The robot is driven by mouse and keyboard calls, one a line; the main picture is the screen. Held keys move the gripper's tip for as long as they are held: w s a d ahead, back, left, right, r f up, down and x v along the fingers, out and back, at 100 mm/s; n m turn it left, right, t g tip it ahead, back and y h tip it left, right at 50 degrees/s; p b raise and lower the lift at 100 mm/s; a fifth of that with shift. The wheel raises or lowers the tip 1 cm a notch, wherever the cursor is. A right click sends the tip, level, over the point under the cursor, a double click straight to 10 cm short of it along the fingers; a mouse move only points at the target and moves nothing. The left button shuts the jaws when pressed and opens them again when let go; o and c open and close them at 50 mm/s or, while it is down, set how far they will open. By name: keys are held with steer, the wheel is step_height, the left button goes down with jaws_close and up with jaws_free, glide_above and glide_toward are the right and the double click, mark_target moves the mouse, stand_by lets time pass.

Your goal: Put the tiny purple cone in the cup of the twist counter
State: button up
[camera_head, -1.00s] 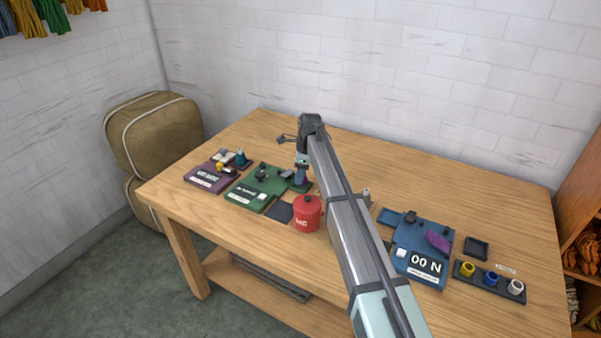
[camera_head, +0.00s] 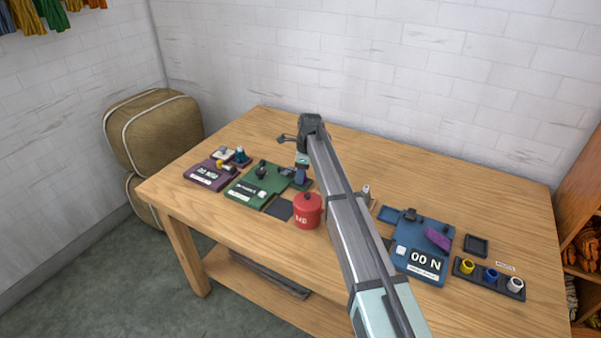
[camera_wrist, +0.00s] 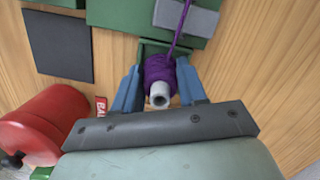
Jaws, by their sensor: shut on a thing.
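The tiny purple cone (camera_wrist: 158,72) is a purple-wound spool with a pale hollow core. In the wrist view it sits between the two blue fingers of my gripper (camera_wrist: 160,88), which is shut on it. A purple strand runs from it up past a grey block (camera_wrist: 190,17) on a green board (camera_wrist: 120,14). In the head view my gripper (camera_head: 301,178) is at the right end of the green device (camera_head: 257,185). A purple device (camera_head: 208,174) stands left of it and a blue device (camera_head: 420,245) reading "00 N" far right. I cannot tell which is the twist counter; its cup is not identifiable.
A red lidded pot (camera_head: 307,212) stands close to my gripper, also in the wrist view (camera_wrist: 45,125). A dark flat square (camera_head: 279,209) lies beside it. A tray (camera_head: 489,279) with yellow, blue and white pieces is at the right. The table's back is mostly clear.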

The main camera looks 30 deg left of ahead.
steer(key=shift+f, duration=0.2)
stand_by(0.7)
steer(key=o, duration=1.1)
steer(key=shift+o, duration=0.4)
steer(key=o, duration=0.3)
steer(key=shift+r, duration=3.75)
steer(key=shift+s, duration=0.1)
